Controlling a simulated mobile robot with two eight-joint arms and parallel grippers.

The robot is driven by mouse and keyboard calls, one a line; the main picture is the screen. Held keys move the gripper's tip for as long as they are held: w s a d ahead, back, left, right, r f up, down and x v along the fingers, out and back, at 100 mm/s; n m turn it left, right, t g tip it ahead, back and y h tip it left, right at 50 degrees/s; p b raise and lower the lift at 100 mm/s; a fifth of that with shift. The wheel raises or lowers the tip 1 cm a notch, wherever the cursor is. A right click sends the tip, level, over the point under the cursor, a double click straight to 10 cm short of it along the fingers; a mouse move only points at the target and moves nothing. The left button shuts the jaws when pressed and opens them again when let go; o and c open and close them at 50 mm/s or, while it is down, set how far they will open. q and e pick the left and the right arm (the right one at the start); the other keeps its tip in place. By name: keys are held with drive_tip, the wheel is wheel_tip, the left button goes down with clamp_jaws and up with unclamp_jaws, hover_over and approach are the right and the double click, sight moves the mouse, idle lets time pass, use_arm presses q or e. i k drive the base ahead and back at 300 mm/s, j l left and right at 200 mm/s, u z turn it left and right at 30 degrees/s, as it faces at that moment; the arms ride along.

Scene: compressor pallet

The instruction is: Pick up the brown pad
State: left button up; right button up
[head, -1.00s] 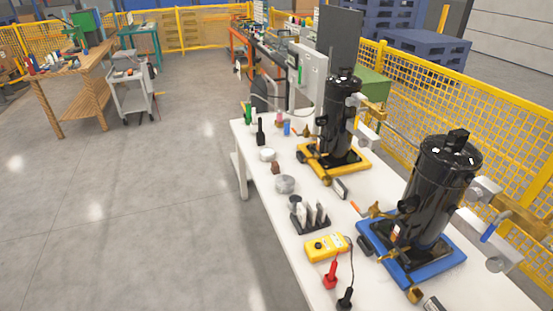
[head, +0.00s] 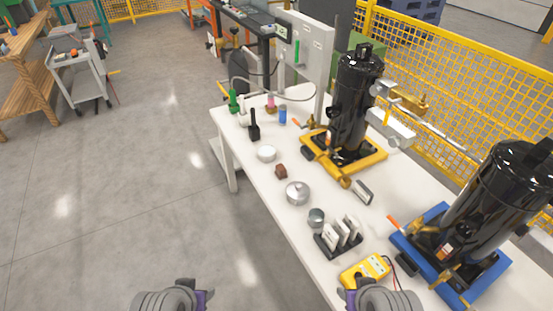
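The brown pad (head: 281,171) is a small dark brown block in the head view. It lies on the white table (head: 262,211), between a white round dish (head: 266,153) and a silver round lidded tin (head: 298,193). Nothing covers it. Grey and purple parts of my two arms show at the bottom edge, one left of centre and one to the right. No gripper fingers show on either, and both are well apart from the pad.
A black compressor on a yellow base (head: 378,158) stands right of the pad. Another on a blue base (head: 486,288) stands nearer. A black holder (head: 326,246) with upright pieces and a yellow meter (head: 364,271) are near the front. The floor left of the table is clear.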

sight(281, 172)
drive_tip(key=i+j+z, duration=0.1)
drive_tip(key=i+j, duration=0.25)
drive_tip(key=i+j+z, duration=0.1)
drive_tip(key=i+j, duration=0.25)
drive_tip(key=j, duration=0.15)
drive_tip(key=i+j+z, duration=0.1)
drive_tip(key=i+j, duration=0.25)
drive_tip(key=i+j+z, duration=0.1)
drive_tip(key=i+j, duration=0.25)
drive_tip(key=j, duration=0.25)
